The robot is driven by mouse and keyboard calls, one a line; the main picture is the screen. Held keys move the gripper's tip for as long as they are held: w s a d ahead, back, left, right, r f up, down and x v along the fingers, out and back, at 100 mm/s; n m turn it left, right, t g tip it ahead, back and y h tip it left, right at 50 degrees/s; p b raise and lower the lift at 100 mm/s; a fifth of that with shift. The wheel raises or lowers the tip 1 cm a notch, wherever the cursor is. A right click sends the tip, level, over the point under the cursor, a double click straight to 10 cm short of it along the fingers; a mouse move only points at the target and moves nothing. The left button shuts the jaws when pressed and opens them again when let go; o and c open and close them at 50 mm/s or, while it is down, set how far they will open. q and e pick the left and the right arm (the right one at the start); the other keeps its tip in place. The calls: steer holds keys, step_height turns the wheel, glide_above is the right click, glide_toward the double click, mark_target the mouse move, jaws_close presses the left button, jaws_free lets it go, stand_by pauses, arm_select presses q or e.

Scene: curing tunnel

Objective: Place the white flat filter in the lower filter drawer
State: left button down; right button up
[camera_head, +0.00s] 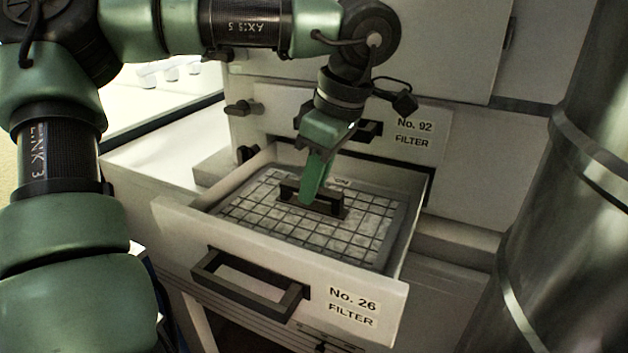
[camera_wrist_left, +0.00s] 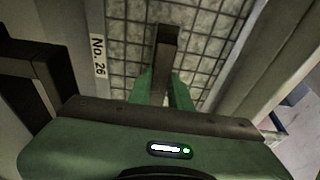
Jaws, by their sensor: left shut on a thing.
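The white flat filter (camera_head: 352,232), a pale panel with a dark grid and a grey frame, lies flat inside the open lower drawer (camera_head: 290,272) labelled "No. 26 FILTER" in the head view. A dark handle (camera_head: 328,206) stands on the filter's middle. My left gripper (camera_head: 308,200) points down and is shut on this handle. In the left wrist view the green fingers (camera_wrist_left: 163,92) close around the dark handle bar (camera_wrist_left: 166,45), with the filter grid (camera_wrist_left: 200,55) beneath. Whether the filter rests on the drawer floor is hidden. My right gripper is not in view.
The upper drawer (camera_head: 430,128), labelled "No. 92 FILTER", is shut right behind my left gripper. The lower drawer's front carries a dark handle (camera_head: 250,285). A large metal cylinder (camera_head: 560,220) stands at the right. A pale surface (camera_head: 150,165) lies left of the drawer.

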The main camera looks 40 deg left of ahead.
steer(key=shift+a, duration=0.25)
arm_select(q)
steer(key=shift+s+f, duration=0.1)
steer(key=shift+f, duration=0.05)
steer(key=c, duration=1.3)
jaws_free()
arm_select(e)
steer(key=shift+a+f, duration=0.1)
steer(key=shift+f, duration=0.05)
arm_select(q)
steer(key=shift+r, duration=0.6)
steer(key=b+v, duration=0.2)
steer(key=v, duration=0.9)
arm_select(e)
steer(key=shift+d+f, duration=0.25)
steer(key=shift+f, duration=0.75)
